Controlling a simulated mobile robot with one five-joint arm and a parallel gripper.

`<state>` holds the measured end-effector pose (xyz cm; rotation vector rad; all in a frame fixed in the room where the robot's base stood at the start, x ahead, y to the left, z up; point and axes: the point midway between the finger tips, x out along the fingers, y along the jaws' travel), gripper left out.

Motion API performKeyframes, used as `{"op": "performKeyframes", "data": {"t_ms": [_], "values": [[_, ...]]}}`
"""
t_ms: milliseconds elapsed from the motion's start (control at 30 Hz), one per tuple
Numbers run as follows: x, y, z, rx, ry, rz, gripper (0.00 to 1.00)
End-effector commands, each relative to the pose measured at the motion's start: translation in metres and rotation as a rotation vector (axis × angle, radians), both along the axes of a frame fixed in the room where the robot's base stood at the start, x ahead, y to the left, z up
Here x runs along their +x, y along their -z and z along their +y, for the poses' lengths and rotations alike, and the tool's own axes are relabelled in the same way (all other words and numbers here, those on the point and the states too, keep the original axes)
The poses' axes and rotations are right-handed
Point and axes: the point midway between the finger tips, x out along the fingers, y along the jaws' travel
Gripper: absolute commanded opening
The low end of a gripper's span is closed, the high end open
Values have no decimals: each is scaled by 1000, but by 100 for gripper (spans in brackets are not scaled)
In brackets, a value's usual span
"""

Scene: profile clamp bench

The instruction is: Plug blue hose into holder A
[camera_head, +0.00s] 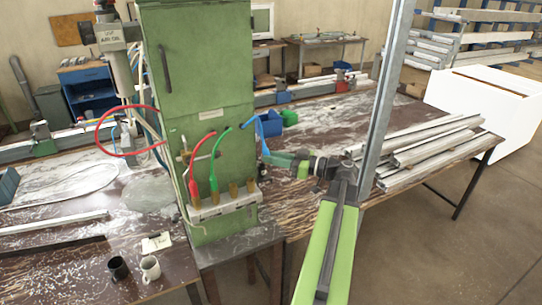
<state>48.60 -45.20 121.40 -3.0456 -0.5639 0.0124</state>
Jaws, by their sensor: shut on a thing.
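The blue hose (259,130) comes out of the front of the green cabinet and bends down to the right. My gripper (271,157) is right of the cabinet, with its jaws at the hanging end of the blue hose, shut on it. The contact is small and partly hidden. The holder rail (225,206) is a pale strip low on the cabinet front, with several brass-coloured fittings. The blue hose end is above and right of the rail, apart from it. I cannot read which holder is A.
The red hose (194,165) and the green hose (213,165) run down to the rail's left part. The green cabinet (200,70) stands close left of my gripper. Metal profiles (430,140) lie on the bench at right. Two mugs (149,268) stand at front left.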

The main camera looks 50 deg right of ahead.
Motion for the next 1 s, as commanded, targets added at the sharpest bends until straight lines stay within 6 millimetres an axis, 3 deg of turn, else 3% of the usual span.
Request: {"op": "performKeyframes", "data": {"t_ms": [1000], "values": [[-55, 0, 23, 0, 0, 0, 0]]}}
